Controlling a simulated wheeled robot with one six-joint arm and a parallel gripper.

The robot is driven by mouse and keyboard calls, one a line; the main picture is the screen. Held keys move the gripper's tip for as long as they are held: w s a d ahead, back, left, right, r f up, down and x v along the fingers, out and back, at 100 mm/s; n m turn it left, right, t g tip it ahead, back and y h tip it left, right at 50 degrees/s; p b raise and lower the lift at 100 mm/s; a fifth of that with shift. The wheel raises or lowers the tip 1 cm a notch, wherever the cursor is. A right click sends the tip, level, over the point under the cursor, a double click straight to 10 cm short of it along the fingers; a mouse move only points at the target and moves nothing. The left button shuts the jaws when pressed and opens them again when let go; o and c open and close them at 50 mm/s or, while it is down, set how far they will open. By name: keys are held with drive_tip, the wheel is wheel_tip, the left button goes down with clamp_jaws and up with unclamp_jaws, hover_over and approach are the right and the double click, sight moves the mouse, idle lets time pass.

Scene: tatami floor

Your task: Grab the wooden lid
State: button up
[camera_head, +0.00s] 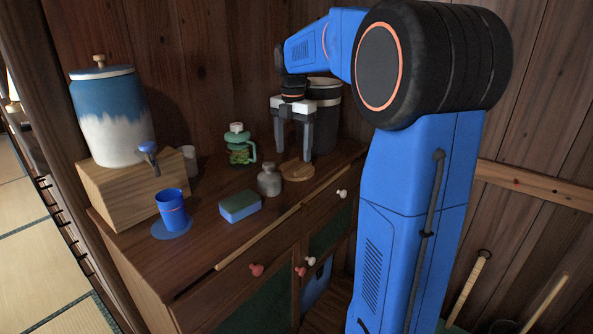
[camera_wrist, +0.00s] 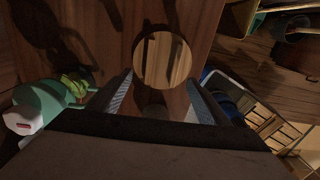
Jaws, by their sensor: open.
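The wooden lid (camera_head: 298,173) is a round, light-brown disc with a raised bar handle. In the wrist view the lid (camera_wrist: 178,62) shows whole, a little beyond the fingertips of my gripper (camera_wrist: 162,88). The handle runs roughly up and down across the lid there. The fingers look clear of the lid.
A grey bottle (camera_head: 269,181) stands close left of the lid, and a green bottle (camera_head: 240,150) behind it. A dark canister (camera_head: 325,112) stands behind my gripper. A sponge (camera_head: 240,206), a blue cup (camera_head: 172,208) and a dispenser (camera_head: 110,117) on a wooden box (camera_head: 140,190) are farther left.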

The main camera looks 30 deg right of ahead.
sight(294, 160)
drive_tip(key=shift+s+d+f, duration=0.1)
drive_tip(key=shift+f, duration=2.25)
drive_tip(key=shift+c, duration=0.6)
drive_tip(key=c, duration=1)
